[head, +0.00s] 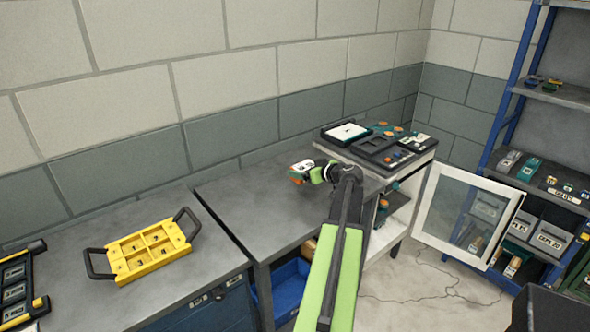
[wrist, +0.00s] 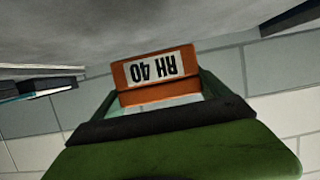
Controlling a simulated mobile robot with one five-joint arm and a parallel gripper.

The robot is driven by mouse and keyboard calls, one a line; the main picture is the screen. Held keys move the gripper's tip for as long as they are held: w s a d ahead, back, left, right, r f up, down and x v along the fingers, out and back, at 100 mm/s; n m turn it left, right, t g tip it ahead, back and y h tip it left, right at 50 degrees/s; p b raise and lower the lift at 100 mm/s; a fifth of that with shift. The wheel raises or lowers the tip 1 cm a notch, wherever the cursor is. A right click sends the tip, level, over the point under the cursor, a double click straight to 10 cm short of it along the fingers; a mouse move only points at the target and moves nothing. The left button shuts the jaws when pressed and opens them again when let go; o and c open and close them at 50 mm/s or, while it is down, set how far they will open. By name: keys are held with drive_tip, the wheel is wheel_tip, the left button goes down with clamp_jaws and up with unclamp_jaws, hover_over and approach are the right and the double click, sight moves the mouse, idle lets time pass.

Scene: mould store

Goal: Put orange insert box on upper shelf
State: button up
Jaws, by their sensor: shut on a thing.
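The orange insert box (wrist: 158,72) carries a white label reading "RH 40", upside down in the wrist view. My gripper (wrist: 160,106) is shut on it. In the head view a small bit of orange (head: 297,180) shows at the tip of my gripper (head: 304,172), above the middle grey bench; most of the box is hidden there. On the right a rack with blue posts has a higher shelf (head: 570,96) with a few small coloured pieces at its left end. A lower shelf (head: 545,180) holds grey and teal boxes.
A white-framed glass door (head: 466,218) stands open in front of the rack. A white cabinet (head: 412,165) with trays on top stands right of the bench (head: 248,200). A yellow tray (head: 150,250) lies on the left bench. A cable (head: 430,298) lies on the floor.

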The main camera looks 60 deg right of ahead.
drive_tip(key=s+d+r+p, duration=0.3)
drive_tip(key=s+r+p, duration=0.1)
drive_tip(key=s, duration=0.3)
drive_tip(key=shift+r, duration=0.75)
